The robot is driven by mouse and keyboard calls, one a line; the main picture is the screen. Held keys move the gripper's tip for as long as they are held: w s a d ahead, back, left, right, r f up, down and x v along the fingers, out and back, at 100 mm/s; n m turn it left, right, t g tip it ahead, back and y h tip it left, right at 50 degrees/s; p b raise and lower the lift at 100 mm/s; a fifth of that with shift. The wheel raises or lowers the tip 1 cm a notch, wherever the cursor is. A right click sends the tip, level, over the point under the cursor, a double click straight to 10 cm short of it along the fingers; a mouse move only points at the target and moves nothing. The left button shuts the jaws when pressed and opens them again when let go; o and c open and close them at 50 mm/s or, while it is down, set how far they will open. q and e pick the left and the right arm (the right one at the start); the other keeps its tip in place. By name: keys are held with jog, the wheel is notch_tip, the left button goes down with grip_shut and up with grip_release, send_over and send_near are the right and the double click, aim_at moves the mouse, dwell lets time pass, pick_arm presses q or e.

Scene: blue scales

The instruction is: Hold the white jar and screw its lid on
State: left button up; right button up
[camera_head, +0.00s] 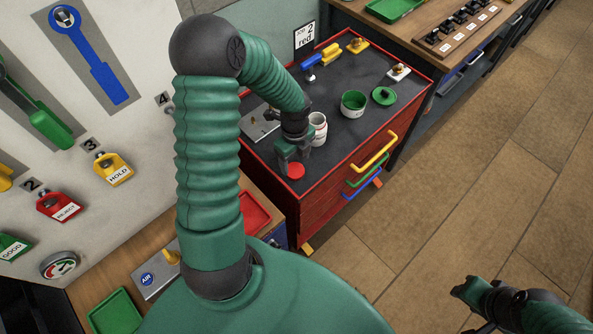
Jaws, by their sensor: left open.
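The white jar (320,128) stands upright and open-topped on the dark top of the red cabinet, partly hidden behind my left gripper. A red round lid (296,171) lies near the cabinet's front edge. My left gripper (288,162) is open and points down just beside the jar, with its fingertips close to the red lid. I cannot tell whether it touches either one. My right gripper (468,292) is at the lower right, over the floor and far from the jar. Its fingers are too unclear to judge.
A metal plate (258,124) lies left of the jar. Open floor lies to the right.

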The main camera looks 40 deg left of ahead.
aim_at(295, 169)
pick_arm(q)
jog(key=shift+a, duration=0.15)
notch_tip(295, 169, down, 5)
jog(key=shift+w+a, duration=0.1)
jog(key=shift+f, duration=0.2)
jog(key=shift+d, duration=0.2)
pick_arm(e)
jog(key=shift+a, duration=0.25)
pick_arm(q)
jog(key=shift+r, duration=0.1)
jog(key=shift+c, duration=0.3)
jog(key=shift+a, duration=0.1)
jog(key=c, duration=1)
jog(key=shift+c, duration=0.2)
pick_arm(e)
jog(key=shift+a, duration=0.1)
